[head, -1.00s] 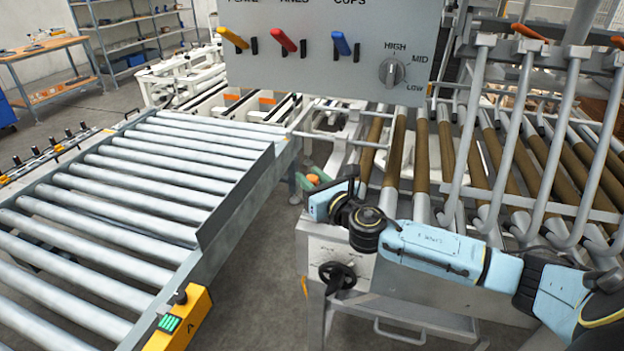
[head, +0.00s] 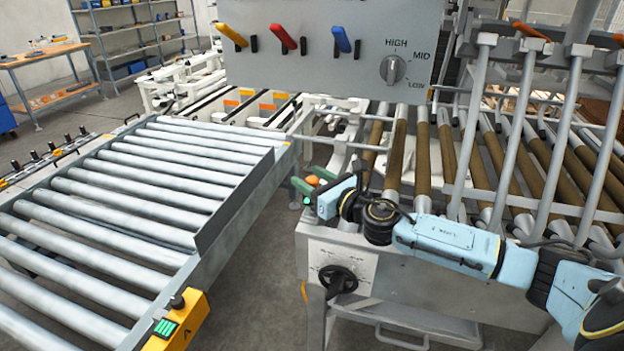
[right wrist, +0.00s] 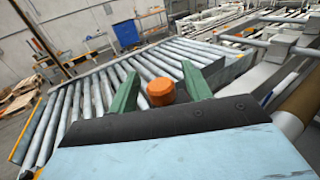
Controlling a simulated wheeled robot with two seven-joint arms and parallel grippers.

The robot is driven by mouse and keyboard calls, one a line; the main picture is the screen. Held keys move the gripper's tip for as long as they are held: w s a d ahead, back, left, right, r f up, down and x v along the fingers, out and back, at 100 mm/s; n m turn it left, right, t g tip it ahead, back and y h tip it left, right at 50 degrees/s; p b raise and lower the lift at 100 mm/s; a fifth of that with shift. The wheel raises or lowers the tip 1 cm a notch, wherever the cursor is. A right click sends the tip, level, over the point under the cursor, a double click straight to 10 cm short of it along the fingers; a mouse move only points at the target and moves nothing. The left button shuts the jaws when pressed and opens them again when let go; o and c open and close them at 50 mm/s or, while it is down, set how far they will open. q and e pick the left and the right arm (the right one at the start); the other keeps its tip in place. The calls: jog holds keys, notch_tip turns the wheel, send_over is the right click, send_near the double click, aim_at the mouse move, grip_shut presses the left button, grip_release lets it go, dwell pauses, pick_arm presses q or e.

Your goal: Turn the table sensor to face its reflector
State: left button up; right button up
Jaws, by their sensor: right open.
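An orange round cap (head: 312,180) stands at the left end of the roller bed, above the grey box with a black handwheel. It looks like the head of the table sensor, but I cannot tell which way it faces. My right gripper (head: 308,184) has its two green fingers open, one on either side of the cap. The right wrist view shows the orange cap (right wrist: 161,93) between the spread fingers, with gaps on both sides. I cannot pick out the reflector. My left gripper is not in view.
A roller table (head: 130,190) fills the left. A yellow box (head: 180,322) is at its near corner. A grey panel (head: 330,55) with coloured levers and a dial hangs above. Grey bent bars (head: 515,140) stand over the brown rollers at right. The black handwheel (head: 338,280) is below my wrist.

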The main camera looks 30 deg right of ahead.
jog(key=s+d+b, duration=0.2)
jog(key=s, duration=1.1)
jog(key=shift+d+b, duration=0.25)
jog(key=shift+b, duration=0.05)
jog(key=shift+s, duration=0.1)
dwell(0.5)
